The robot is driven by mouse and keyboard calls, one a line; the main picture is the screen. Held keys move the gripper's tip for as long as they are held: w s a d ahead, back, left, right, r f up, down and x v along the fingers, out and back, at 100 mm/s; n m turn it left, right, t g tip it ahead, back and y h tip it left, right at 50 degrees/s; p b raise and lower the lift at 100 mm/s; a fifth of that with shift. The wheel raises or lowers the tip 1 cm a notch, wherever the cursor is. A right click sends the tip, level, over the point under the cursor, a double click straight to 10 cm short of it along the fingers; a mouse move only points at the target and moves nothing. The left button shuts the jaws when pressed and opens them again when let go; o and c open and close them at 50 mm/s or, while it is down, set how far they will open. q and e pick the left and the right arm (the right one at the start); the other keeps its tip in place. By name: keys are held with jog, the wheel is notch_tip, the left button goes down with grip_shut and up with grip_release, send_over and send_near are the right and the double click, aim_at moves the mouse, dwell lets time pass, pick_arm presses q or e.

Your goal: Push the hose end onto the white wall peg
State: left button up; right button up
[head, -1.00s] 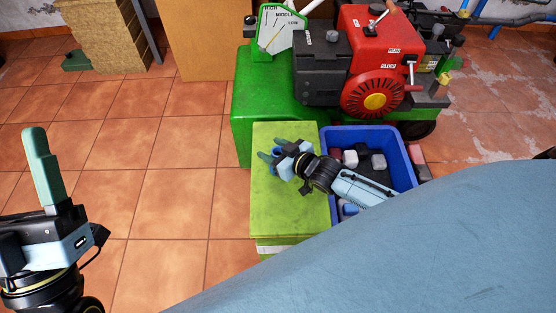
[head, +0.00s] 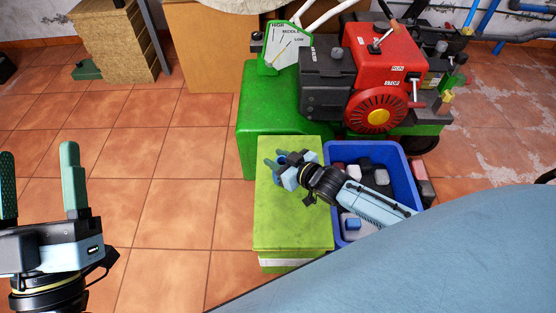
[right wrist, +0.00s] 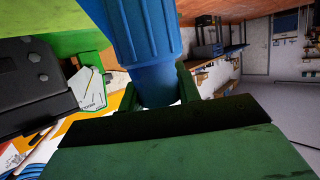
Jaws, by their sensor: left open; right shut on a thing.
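My right gripper (head: 277,163) is over the top of a yellow-green box and is shut on a blue ribbed piece, apparently the hose end. The blue piece (right wrist: 148,45) shows large in the right wrist view, with its smooth lower part between my green fingers. In the head view only a small bit of blue shows at the fingers. My left gripper (head: 38,185) is open and empty at the left edge, fingers pointing up. I cannot make out the white wall peg in either view.
The yellow-green box (head: 292,225) stands beside a blue crate (head: 333,205) holding several small items. Behind them is a red and green engine machine (head: 372,75). A chipboard block (head: 115,40) stands at the back left. The tiled floor (head: 165,165) at left is clear.

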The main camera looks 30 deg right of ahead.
notch_tip(320, 180, up, 4)
jog(key=shift+r+p, duration=0.2)
jog(key=shift+p, duration=0.95)
notch_tip(320, 180, up, 3)
jog(key=shift+f+p, duration=0.2)
jog(key=shift+p, duration=0.55)
pick_arm(q)
notch_tip(320, 180, down, 15)
jog(key=a+g+y, duration=0.2)
jog(key=g+y, duration=0.1)
jog(key=g, duration=0.7)
jog(key=shift+a+g+y, duration=0.3)
jog(key=shift+g+y, duration=0.1)
pick_arm(e)
jog(key=shift+r, duration=0.25)
pick_arm(q)
jog(key=shift+w+r, duration=0.1)
